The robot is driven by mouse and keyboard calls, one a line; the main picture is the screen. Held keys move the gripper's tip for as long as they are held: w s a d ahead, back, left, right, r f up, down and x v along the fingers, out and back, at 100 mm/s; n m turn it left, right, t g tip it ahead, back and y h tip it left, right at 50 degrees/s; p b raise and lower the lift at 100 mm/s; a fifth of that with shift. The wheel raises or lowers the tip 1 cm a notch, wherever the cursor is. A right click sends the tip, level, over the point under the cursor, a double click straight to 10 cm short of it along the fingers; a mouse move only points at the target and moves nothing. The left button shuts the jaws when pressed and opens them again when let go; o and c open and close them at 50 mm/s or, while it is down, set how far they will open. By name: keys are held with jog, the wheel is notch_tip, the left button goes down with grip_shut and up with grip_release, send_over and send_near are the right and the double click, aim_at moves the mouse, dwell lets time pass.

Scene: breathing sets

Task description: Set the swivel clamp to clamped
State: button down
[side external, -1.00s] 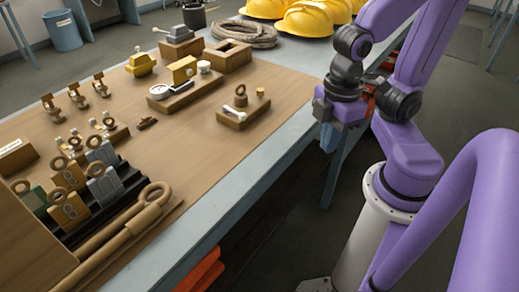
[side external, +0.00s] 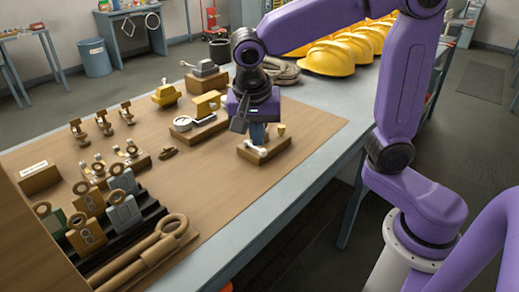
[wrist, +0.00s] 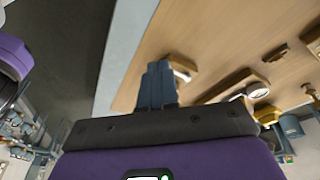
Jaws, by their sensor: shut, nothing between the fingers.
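The likely swivel clamp is a small brown wooden block (side external: 274,149) near the bench's right edge, with a pale lever (side external: 255,150) and a short tan post (side external: 281,130) on top. My gripper (side external: 258,141) is directly over the block, pointing down, its fingertips close to the lever. Whether they touch it I cannot tell. In the wrist view, my gripper's fingers (wrist: 157,82) are together with nothing between them and cover part of the block. A pale piece of the clamp (wrist: 182,75) shows just right of them. The lever's exact setting is partly hidden.
A block with a round dial (side external: 182,124) and yellow body stands just left of my gripper. A grey-topped box (side external: 205,76), a rope coil (side external: 283,72) and yellow helmets (side external: 328,57) are behind. Padlocks (side external: 122,210) stand at front left. The middle of the bench is clear.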

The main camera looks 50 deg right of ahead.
jog(key=w+f+m, duration=0.1)
jog(key=f, duration=0.2)
jog(key=w+d+f+m, duration=0.1)
jog(key=f, duration=0.2)
jog(key=w+d+f+m, duration=0.1)
jog(key=f, duration=0.1)
jog(key=shift+d+f, duration=0.25)
jog(key=shift+f, duration=0.15)
jog(key=shift+w+d+f, duration=0.15)
jog(key=shift+w+d, duration=0.15)
jog(key=shift+d, duration=0.2)
jog(key=shift+w+d+f, duration=0.1)
jog(key=shift+w+d, duration=0.15)
jog(key=shift+d, duration=0.25)
jog(key=shift+w+d+f, duration=0.15)
jog(key=shift+w+d, duration=0.15)
jog(key=shift+d, duration=0.45)
jog(key=shift+s+d+n+t, duration=0.2)
jog(key=shift+d+n, duration=0.3)
jog(key=shift+n, duration=0.1)
jog(key=shift+s+d+n+t, duration=0.2)
jog(key=shift+d+n, duration=0.3)
jog(key=shift+n, duration=0.1)
